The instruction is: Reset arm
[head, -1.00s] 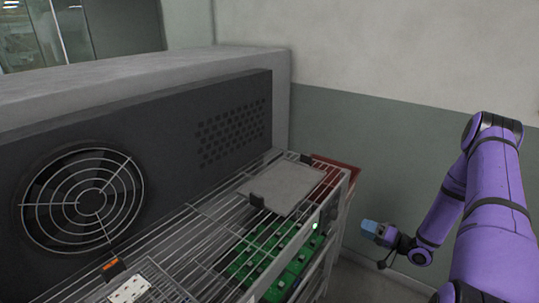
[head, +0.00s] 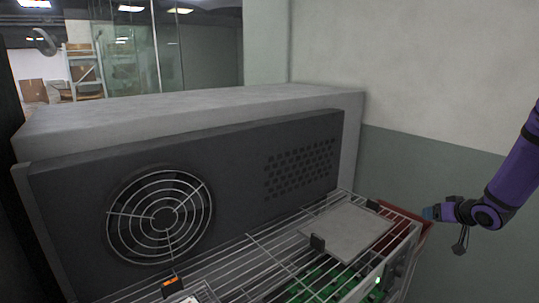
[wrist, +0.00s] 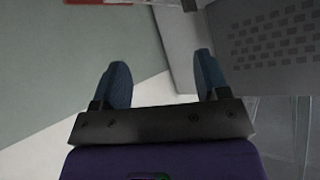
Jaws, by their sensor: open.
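My purple arm comes in at the right of the head view. My gripper (head: 430,213) points left there, near the right end of the wire rack (head: 262,262). In the wrist view my gripper (wrist: 162,82) shows its two blue fingers spread wide apart with nothing between them. Past the fingers are a green-and-white wall, pale floor and part of a grey housing.
A dark grey unit with a round fan grille (head: 160,217) stands behind the rack. A flat grey plate (head: 347,233) lies on the rack, with green boards (head: 330,283) below. A red item (head: 405,222) is at the rack's right end. Bare wall (head: 450,75) stands at right.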

